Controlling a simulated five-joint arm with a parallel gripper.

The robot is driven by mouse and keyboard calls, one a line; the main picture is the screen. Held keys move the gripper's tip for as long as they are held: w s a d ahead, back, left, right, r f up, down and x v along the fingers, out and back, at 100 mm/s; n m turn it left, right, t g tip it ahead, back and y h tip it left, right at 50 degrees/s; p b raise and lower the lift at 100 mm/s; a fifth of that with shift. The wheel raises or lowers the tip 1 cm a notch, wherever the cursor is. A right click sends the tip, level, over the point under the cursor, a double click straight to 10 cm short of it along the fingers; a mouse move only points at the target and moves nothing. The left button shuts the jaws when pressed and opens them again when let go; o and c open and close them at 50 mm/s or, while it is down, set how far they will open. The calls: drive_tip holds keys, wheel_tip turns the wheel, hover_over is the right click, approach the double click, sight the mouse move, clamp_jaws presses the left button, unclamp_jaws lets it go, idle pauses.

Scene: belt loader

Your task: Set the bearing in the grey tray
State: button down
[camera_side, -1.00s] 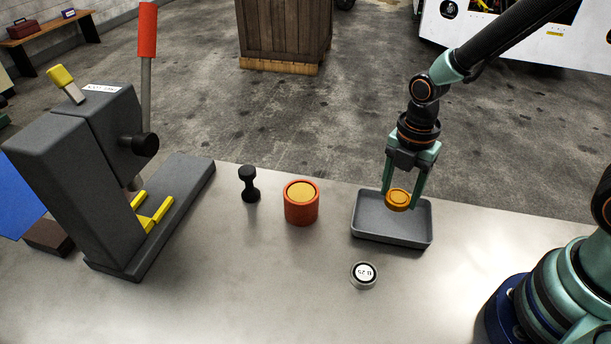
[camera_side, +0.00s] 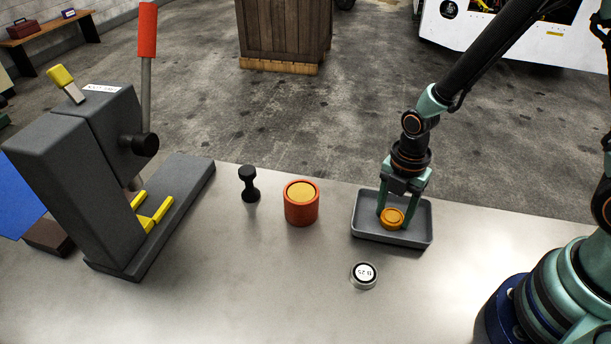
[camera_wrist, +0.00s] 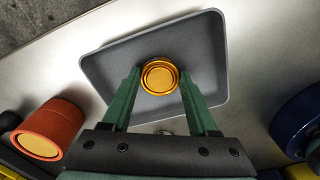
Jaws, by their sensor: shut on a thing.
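The bearing is an orange-gold ring (camera_side: 392,217), and my gripper (camera_side: 391,213) is shut on it, one finger on each side. The bearing is low inside the walls of the grey tray (camera_side: 422,238), near its middle. I cannot tell whether it touches the tray floor. In the wrist view the bearing (camera_wrist: 159,77) sits between the fingertips of my gripper (camera_wrist: 158,82), with the grey tray (camera_wrist: 205,55) all around it.
A red cylinder with a gold top (camera_side: 301,205) stands left of the tray. A black knobbed tool (camera_side: 249,185) is further left. A small round labelled piece (camera_side: 364,275) lies in front of the tray. A grey lever press (camera_side: 80,170) fills the left side.

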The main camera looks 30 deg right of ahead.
drive_tip(key=shift+c, duration=0.8)
unclamp_jaws()
wheel_tip(320, 180, up, 12)
wheel_tip(320, 180, up, 7)
drive_tip(key=m+t, duration=0.3)
drive_tip(key=m, duration=0.7)
hover_over(393, 215)
drive_tip(key=d, duration=0.3)
wheel_tip(393, 215, up, 5)
drive_tip(key=s+d+m+t, duration=0.2)
drive_tip(key=m, duration=1)
drive_tip(key=shift+s+d+r+t, duration=0.2)
drive_tip(key=shift+s+t, duration=0.1)
drive_tip(key=shift+s, duration=0.1)
